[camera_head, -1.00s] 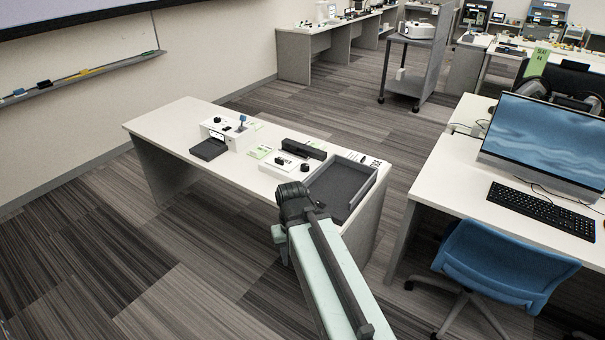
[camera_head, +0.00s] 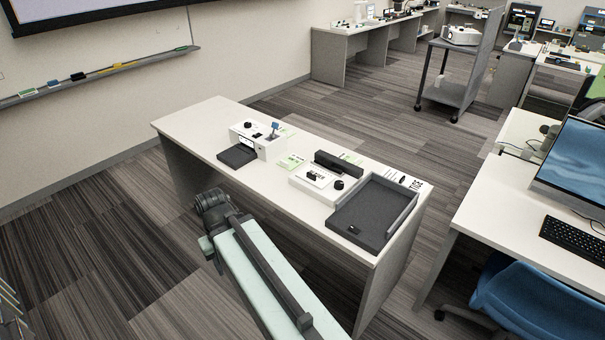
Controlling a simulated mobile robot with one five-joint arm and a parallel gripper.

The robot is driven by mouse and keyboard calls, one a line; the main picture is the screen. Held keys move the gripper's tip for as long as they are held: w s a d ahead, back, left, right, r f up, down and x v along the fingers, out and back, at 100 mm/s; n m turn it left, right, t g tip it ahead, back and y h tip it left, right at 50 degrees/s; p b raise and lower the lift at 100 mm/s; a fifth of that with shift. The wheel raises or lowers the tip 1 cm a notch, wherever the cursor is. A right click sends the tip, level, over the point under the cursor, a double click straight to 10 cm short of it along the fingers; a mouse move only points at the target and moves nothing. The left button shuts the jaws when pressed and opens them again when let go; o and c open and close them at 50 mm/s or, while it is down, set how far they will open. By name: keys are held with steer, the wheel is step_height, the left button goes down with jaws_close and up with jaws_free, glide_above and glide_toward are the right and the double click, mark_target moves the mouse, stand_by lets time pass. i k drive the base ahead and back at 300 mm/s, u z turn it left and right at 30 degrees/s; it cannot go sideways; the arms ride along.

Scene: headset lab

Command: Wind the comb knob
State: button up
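A white box (camera_head: 268,150) with a small dark screen stands on the left part of the white table. It carries a black knob (camera_head: 248,125) and a blue-topped lever (camera_head: 275,126). A lower white unit (camera_head: 303,185) at the table's middle has two dark knobs (camera_head: 339,185). I cannot read which knob is the comb knob. My arm reaches up from the bottom, its dark end joint in front of the table's near side, apart from the knobs. My gripper's fingers do not show.
The white table (camera_head: 205,121) also holds a dark grey tray (camera_head: 372,215) at right, a black bar (camera_head: 338,163) and a dark pad (camera_head: 237,156). A blue chair (camera_head: 530,295) and a desk (camera_head: 490,195) stand at right. Striped floor lies open at left.

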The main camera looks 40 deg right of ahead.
mark_target(338, 184)
steer(key=u, duration=0.3)
steer(key=i, duration=1.15)
steer(key=z, duration=0.4)
